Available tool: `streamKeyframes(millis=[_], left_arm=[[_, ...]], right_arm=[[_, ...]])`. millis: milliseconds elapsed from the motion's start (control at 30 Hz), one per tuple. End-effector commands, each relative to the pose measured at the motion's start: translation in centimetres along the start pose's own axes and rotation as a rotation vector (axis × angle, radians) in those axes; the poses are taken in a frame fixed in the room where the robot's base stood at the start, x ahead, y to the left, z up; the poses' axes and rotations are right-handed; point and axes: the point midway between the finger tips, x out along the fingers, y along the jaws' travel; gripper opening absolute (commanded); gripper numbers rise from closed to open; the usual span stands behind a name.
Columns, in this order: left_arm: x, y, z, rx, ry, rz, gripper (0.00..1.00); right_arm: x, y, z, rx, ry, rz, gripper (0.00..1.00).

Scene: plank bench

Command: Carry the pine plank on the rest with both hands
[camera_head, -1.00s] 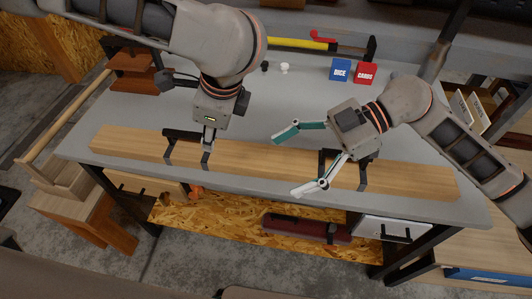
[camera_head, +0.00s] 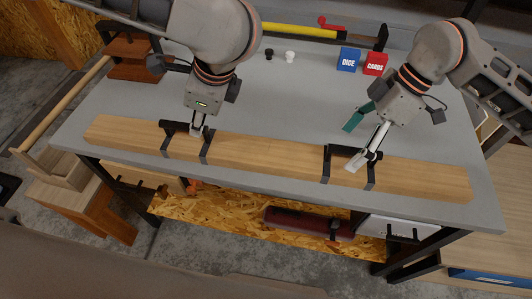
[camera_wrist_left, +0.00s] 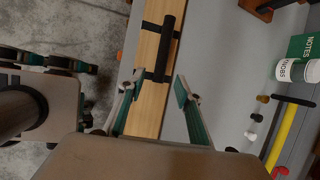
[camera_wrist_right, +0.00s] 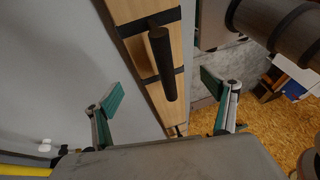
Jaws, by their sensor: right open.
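The pine plank (camera_head: 270,151) lies along the front of the grey bench. It carries two black bar handles on straps. The left handle (camera_head: 176,127) is below my left gripper (camera_head: 197,130). In the left wrist view this gripper (camera_wrist_left: 157,92) is open, with the handle bar (camera_wrist_left: 165,48) ahead between its fingers, apart from them. My right gripper (camera_head: 354,143) is open at the right handle (camera_head: 340,150). In the right wrist view its fingers (camera_wrist_right: 160,92) are wide apart, with the handle bar (camera_wrist_right: 162,62) ahead between them. Any rest under the plank is hidden.
A blue DICE box (camera_head: 348,60) and a red CARDS box (camera_head: 375,64) stand at the back. A yellow tool (camera_head: 300,31) and small black and white pieces (camera_head: 290,56) are nearby. A brown wooden stand (camera_head: 132,62) is at back left. The bench (camera_head: 270,105) behind the plank is clear.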

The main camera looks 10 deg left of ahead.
Motion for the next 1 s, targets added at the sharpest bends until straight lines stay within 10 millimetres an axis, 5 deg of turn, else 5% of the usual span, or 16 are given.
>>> streamKeyframes(millis=[400,833,967,1000], left_arm=[[5.6,0.1,0.0,0.0,0.0,0.003,0.34],[6.3,0.0,0.0,0.0,-0.001,0.0,0.34],[6.3,0.0,0.0,0.0,0.0,0.0,0.01],[6.3,0.0,0.0,0.0,0.0,0.0,0.0]], right_arm=[[5.6,0.0,0.0,-0.001,0.001,-0.002,0.84],[6.3,0.0,0.0,-0.001,0.001,0.0,0.84],[6.3,0.0,0.0,-0.001,0.001,0.0,0.51],[6.3,0.0,0.0,-0.001,0.001,0.0,0.4]])
